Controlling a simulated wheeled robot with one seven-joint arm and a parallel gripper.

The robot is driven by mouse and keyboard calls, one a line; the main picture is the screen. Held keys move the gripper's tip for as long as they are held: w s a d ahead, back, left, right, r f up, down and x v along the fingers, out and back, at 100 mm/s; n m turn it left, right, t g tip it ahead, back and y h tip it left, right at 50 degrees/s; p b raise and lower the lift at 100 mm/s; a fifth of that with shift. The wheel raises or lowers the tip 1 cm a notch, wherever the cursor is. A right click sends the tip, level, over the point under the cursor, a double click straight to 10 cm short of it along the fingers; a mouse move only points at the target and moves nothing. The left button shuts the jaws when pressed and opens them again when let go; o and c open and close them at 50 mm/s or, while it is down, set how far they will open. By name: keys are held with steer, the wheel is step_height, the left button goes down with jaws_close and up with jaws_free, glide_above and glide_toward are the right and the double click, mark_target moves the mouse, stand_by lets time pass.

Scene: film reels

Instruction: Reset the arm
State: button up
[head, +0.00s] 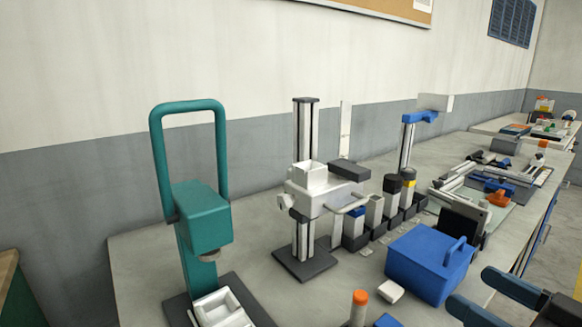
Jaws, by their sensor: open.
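My gripper (468,286) shows at the lower right corner, cut off by the frame edge. Its two dark blue-grey fingers are spread apart, and nothing shows between them. The fingertips point left, in front of the blue lidded box (415,268) in the picture. I cannot tell how high the fingers are above the bench. The rest of the arm is mostly out of view.
The grey bench (135,265) runs along the wall. A teal press (203,222) stands at the left and a white column device (315,190) in the middle. An orange-capped bottle (358,308) and white block (391,291) sit near the front. More equipment (490,185) lies beyond.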

steer(key=s+a+f+m+h, duration=0.2)
steer(key=s+f+m+h, duration=0.55)
steer(key=s+f, duration=0.75)
steer(key=s+a+r+n, duration=0.1)
steer(key=s+r, duration=0.1)
steer(key=s, duration=0.7)
steer(key=s+a+r+n+h, duration=0.1)
steer(key=s+a+r, duration=0.1)
steer(key=s, duration=0.7)
steer(key=shift+h, duration=0.25)
stand_by(1.3)
